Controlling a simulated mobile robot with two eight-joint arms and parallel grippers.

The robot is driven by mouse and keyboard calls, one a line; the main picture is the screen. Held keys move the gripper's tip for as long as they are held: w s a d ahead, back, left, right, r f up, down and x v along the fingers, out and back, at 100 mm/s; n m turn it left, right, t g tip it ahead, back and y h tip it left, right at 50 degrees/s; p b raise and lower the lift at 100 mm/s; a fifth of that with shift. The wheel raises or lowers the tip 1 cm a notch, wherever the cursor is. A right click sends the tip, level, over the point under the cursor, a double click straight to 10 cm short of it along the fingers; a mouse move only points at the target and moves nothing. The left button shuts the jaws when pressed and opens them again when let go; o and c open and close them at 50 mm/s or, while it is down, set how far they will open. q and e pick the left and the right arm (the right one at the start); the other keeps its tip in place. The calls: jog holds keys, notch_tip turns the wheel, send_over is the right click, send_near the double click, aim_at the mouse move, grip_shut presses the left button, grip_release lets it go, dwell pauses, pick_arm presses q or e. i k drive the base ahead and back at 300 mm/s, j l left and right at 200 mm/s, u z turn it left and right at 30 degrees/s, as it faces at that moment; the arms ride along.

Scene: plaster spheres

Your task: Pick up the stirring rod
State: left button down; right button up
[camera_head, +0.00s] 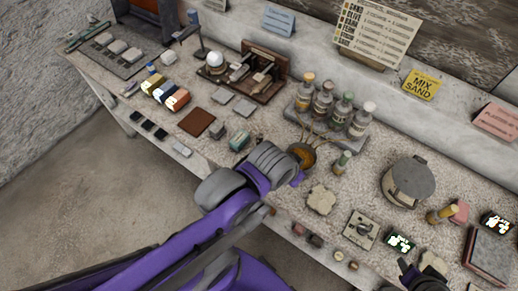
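Thin pale sticks (313,132), one of which may be the stirring rod, show above a round amber-brown cup (302,156) near the middle of the bench. They are too small to tell apart. My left gripper (297,179) is at the cup's near side, with my purple arm and grey wrist coming in from the lower left. Its fingers are mostly hidden by the wrist, so I cannot tell whether it touches the cup or a stick. My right gripper (410,274) shows as a dark, partly cut-off shape at the bottom right edge, apart from the cup.
A lidded grey pot (408,181) stands further right. A pale slab (320,200) lies in front. Small blocks and trays fill the left.

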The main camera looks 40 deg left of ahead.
aim_at(259, 136)
jog(key=u, duration=1.65)
